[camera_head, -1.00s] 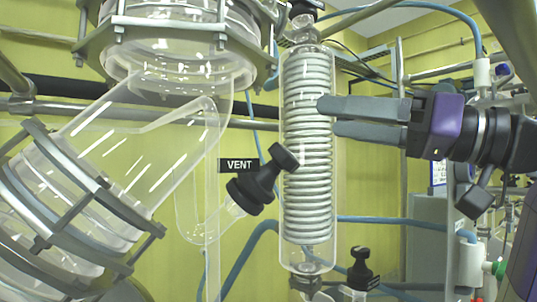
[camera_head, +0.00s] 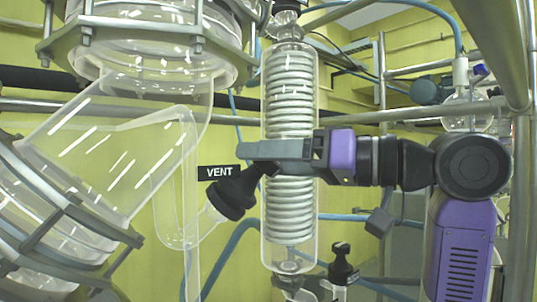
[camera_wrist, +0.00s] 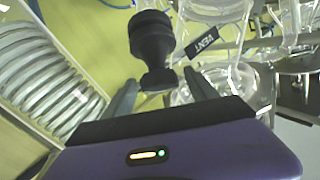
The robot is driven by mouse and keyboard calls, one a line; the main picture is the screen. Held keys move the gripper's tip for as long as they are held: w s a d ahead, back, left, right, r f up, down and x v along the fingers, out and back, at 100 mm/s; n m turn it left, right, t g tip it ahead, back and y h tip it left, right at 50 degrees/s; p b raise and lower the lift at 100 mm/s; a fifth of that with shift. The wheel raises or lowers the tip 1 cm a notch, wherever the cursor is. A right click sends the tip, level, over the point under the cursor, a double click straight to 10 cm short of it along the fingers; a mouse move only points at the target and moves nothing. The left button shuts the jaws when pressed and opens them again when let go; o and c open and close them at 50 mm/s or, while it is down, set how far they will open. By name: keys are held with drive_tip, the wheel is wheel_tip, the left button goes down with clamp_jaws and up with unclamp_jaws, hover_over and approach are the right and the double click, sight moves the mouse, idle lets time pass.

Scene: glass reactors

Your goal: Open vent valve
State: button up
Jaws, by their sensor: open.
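The vent valve (camera_head: 236,192) is a black knob on a glass side arm, next to a black VENT label (camera_head: 219,172). My gripper (camera_head: 245,154) comes in from the right, in front of the glass coil column, with its fingertips just above the valve. Its fingers hide the valve's upper right end. In the wrist view the black valve (camera_wrist: 152,38) stands upright, its lower end between the two spread fingers (camera_wrist: 160,82). The gripper is open, and I cannot tell whether a finger touches the valve. The VENT label (camera_wrist: 206,42) is just right of it.
The glass coil column (camera_head: 290,100) stands right behind my gripper. A large clamped glass vessel (camera_head: 150,40) and a slanted glass tube (camera_head: 100,150) are on the left. A metal frame post (camera_head: 521,220) is at the right. Another black knob (camera_head: 342,262) sits below.

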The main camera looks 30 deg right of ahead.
drive_tip(key=shift+c, duration=0.2)
drive_tip(key=c, duration=1.4)
drive_tip(key=shift+o, duration=0.2)
drive_tip(key=shift+f+n+y+b, duration=0.1)
drive_tip(key=shift+n+y+b, duration=0.2)
drive_tip(key=shift+n+b, duration=0.1)
drive_tip(key=n+g+y+b, duration=0.1)
drive_tip(key=n+g+y, duration=0.1)
drive_tip(key=n, duration=0.2)
drive_tip(key=shift+w+y+b, duration=0.1)
drive_tip(key=shift+y+b, duration=0.25)
drive_tip(key=shift+y, duration=0.05)
drive_tip(key=n+g+y+b, duration=0.1)
drive_tip(key=n+g+y, duration=0.1)
drive_tip(key=n+g, duration=0.2)
drive_tip(key=shift+n, duration=0.7)
drive_tip(key=n+g, duration=0.2)
drive_tip(key=n+g+p, duration=0.1)
drive_tip(key=n, duration=0.1)
drive_tip(key=n+g+y, duration=0.1)
drive_tip(key=n+g, duration=0.1)
drive_tip(key=shift+r+n+g, duration=0.3)
drive_tip(key=shift+n, duration=0.1)
drive_tip(key=shift+f+n+g+p, duration=0.1)
drive_tip(key=shift+n+g+p, duration=0.55)
drive_tip(key=shift+n+g, duration=0.45)
drive_tip(key=shift+f+n, duration=0.1)
drive_tip(key=shift+n, duration=0.3)
